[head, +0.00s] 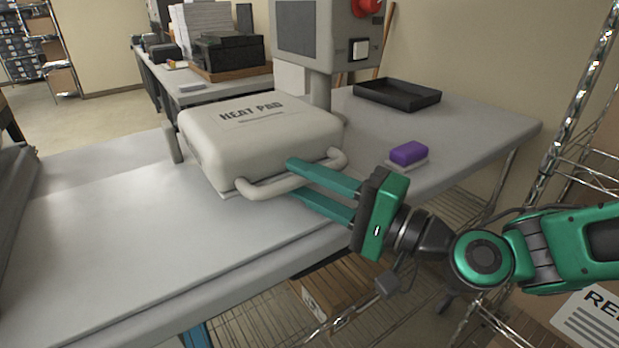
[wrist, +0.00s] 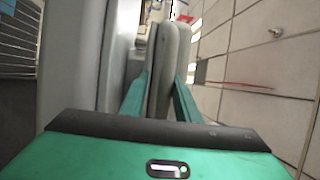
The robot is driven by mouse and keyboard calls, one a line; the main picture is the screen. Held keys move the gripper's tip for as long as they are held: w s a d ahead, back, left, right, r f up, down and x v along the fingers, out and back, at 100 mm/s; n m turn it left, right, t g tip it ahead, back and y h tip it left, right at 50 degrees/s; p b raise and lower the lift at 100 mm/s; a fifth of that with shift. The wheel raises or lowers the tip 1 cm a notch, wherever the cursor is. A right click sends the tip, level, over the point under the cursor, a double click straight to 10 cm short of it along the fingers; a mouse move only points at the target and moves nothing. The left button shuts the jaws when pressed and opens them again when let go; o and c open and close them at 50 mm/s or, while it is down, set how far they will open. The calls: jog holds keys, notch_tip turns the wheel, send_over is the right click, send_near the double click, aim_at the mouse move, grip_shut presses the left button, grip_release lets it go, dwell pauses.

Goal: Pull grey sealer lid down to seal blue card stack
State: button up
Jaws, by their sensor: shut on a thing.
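The grey sealer lid (head: 250,135), marked "HEAT PAD", lies flat and looks lowered over its base on the table. A bar handle (head: 262,186) runs along its front edge. My gripper (head: 293,178) reaches in from the right, with one green finger above the handle and one below, shut on it. In the wrist view, the lid's edge and handle (wrist: 161,70) stand between the two green fingers (wrist: 160,90). The blue card stack is not visible; whether it lies under the lid cannot be seen.
A purple block on a white pad (head: 408,153) sits right of the lid. A black tray (head: 397,94) stands at the back right. A grey control box with a red button (head: 325,35) stands behind the lid. The table's left part (head: 90,225) is clear.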

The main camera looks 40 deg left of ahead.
dwell(0.3)
jog(key=v, duration=1)
jog(key=shift+w+d, duration=0.15)
jog(key=shift+d, duration=0.2)
jog(key=shift+f, duration=0.15)
